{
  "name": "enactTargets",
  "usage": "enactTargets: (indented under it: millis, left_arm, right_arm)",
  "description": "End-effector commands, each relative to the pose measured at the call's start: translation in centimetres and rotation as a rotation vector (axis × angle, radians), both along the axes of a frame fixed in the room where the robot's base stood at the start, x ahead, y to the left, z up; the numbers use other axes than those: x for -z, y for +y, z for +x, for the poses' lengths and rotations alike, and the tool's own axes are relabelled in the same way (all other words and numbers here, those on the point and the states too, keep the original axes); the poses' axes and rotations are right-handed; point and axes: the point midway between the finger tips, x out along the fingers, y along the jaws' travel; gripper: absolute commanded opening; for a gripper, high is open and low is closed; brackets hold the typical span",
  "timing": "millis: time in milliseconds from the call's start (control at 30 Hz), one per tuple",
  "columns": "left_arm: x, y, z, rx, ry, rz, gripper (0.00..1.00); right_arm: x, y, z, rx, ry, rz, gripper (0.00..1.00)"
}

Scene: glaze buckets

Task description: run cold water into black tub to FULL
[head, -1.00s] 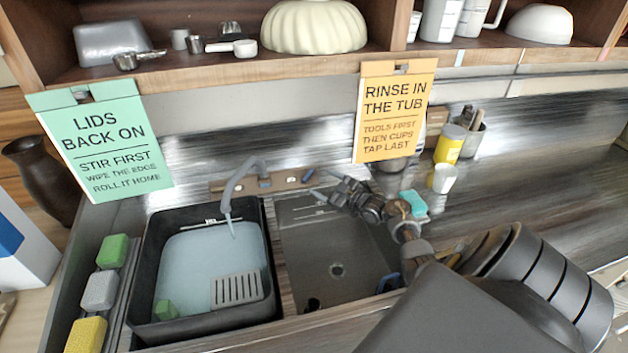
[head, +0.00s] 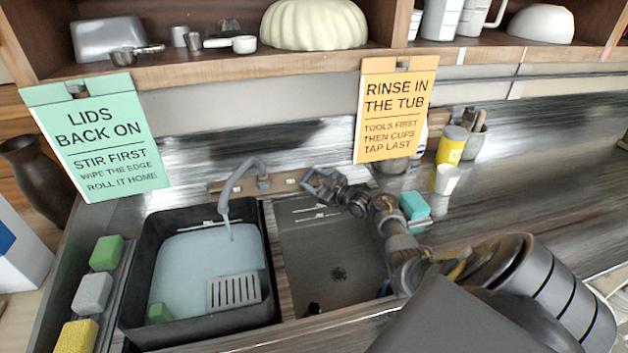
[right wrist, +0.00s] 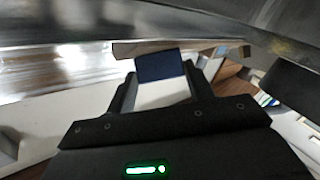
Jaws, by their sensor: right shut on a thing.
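The black tub (head: 256,297) stands in the left basin with pale blue water (head: 190,265) in it. A thin stream (head: 230,232) falls into it from the curved grey spout (head: 226,190). A white mark shows on the tub's far inner wall; its lettering is too small to read. My right gripper (head: 312,184) is at the right end of the tap panel (head: 225,187). It is shut on the blue tap handle (right wrist: 160,66), seen between the fingertips in the right wrist view; the head view mostly hides this handle. My left gripper is not in view.
A grey slotted piece (head: 234,291) and a green block (head: 159,313) are in the tub. The right basin (head: 330,250) looks nearly empty. Sponges (head: 93,293) line the left edge.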

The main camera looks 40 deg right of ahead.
Motion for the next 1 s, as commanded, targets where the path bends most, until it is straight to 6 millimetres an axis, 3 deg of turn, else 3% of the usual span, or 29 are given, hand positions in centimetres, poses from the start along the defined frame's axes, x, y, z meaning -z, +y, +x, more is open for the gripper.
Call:
enactTargets:
  millis: [467,1000]
  left_arm:
    - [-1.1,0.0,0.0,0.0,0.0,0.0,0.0]
    - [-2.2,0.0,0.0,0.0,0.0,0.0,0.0]
  right_arm:
    - [0.0,0.4,-0.1,0.085,-0.03,0.059,0.3]
    - [0.4,1.3,0.1,0.432,-0.154,0.284,0.3]
